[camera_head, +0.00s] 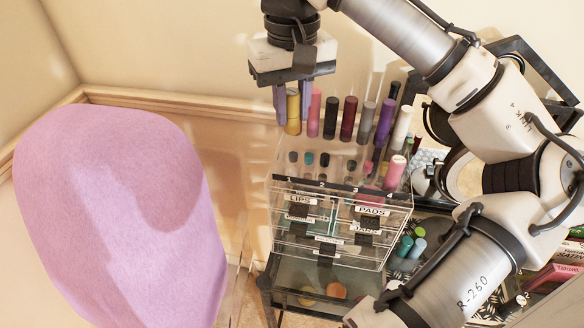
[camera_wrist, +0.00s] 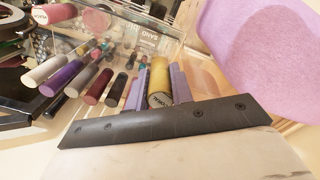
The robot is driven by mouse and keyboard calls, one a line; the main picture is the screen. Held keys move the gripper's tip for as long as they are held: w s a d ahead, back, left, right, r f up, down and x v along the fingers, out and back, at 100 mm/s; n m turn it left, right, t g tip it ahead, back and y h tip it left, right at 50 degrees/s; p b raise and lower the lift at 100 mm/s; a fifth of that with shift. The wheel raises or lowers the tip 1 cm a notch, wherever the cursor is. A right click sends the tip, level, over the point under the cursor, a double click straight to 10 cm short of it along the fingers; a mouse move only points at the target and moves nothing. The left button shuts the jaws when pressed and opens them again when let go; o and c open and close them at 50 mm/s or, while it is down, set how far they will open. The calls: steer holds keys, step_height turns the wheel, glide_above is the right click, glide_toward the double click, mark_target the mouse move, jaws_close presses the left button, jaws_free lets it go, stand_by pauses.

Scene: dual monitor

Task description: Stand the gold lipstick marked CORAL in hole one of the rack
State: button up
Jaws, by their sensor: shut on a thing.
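My gripper (camera_head: 293,118) points down at the back left of the clear rack (camera_head: 275,165). It is shut on the gold lipstick (camera_head: 293,112), which is upright between the two purple-grey fingers. In the wrist view the gold lipstick (camera_wrist: 159,78) shows a round white end label with small dark lettering that seems to read CORAL. It stands at the left end of the back row. I cannot tell whether its lower end rests in the rack or hangs above it. Numbers 1 to 4 run along the rack's front top edge, with small dark and teal spots behind them.
A pink lipstick (camera_head: 314,112) is close to the right of my gripper. Black, dark red (camera_head: 348,118), grey, purple (camera_head: 385,122) and white tubes continue the row. A pink tube (camera_head: 394,173) stands at the front right. A large pink-lilac padded shape (camera_head: 120,215) fills the left.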

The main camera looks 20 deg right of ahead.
step_height(320, 180, down, 10)
steer(key=b, duration=0.9)
steer(key=shift+f, duration=0.15)
